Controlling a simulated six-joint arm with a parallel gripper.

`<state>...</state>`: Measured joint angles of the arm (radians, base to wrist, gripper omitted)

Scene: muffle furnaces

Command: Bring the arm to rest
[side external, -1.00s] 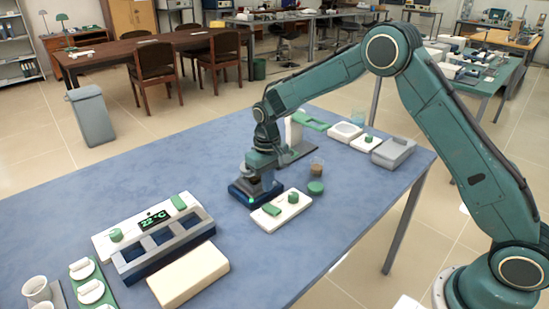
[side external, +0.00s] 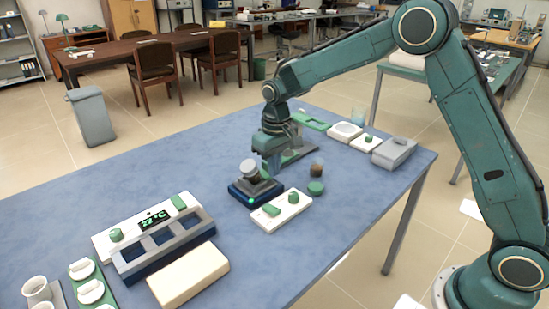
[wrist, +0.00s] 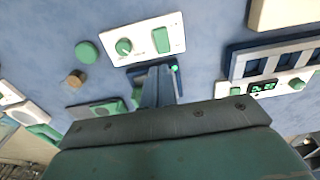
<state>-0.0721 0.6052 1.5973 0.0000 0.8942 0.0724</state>
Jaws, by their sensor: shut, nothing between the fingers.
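My gripper (side external: 274,166) hangs above the blue table (side external: 130,188), its fingers pointing down. It is shut and empty. In the side view it is just behind and right of a dark blue base (side external: 256,194) that bears a grey round-topped piece (side external: 249,168); it looks apart from them. In the wrist view my closed fingers (wrist: 160,88) cover part of that base. My arm reaches in from the right, its elbow raised high.
A white control panel (side external: 281,213), a green disc (side external: 316,188) and a brown-topped jar (side external: 317,169) stand close by. A unit with a 22 °C display (side external: 153,219) and a cream block (side external: 188,276) are at the front left. The table's left rear is clear.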

